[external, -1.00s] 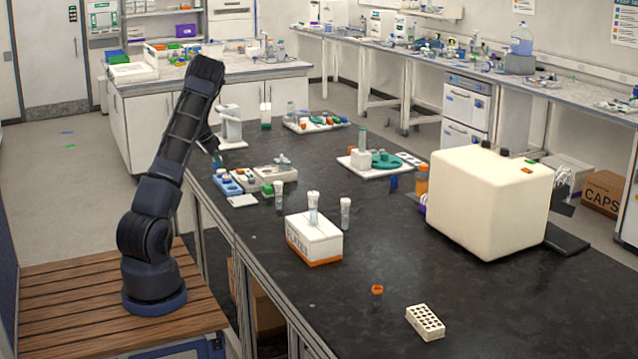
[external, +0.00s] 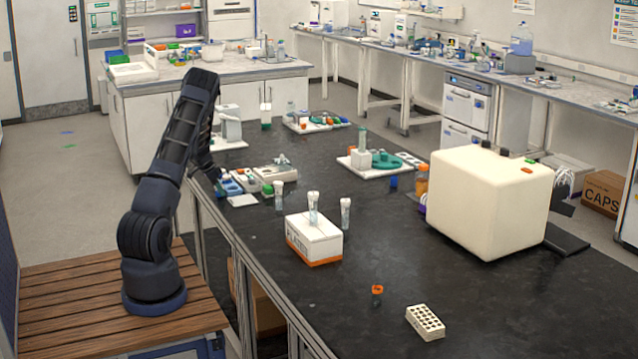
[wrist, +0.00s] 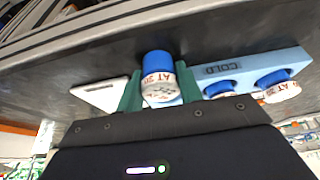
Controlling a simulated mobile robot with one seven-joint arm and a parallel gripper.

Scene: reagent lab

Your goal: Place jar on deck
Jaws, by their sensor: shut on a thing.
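A jar (wrist: 158,66) with a blue cap and a white label with red letters sits between the two green fingers of my gripper (wrist: 160,92) in the wrist view. My gripper is shut on it. A light-blue rack (wrist: 222,72) marked COLD lies just beyond and to the right, with two similar blue-capped jars in it. I cannot tell whether the held jar still touches the rack. In the external view my gripper (external: 215,178) is low at the left edge of the black bench, by the blue rack (external: 230,188); the held jar is not clear there. I cannot tell which surface is the deck.
A white flat card (wrist: 100,95) lies left of the jar. Trays (external: 272,172) with small items stand right of the rack. A white box (external: 314,240) with tubes and a large cream block (external: 490,205) stand farther along the bench.

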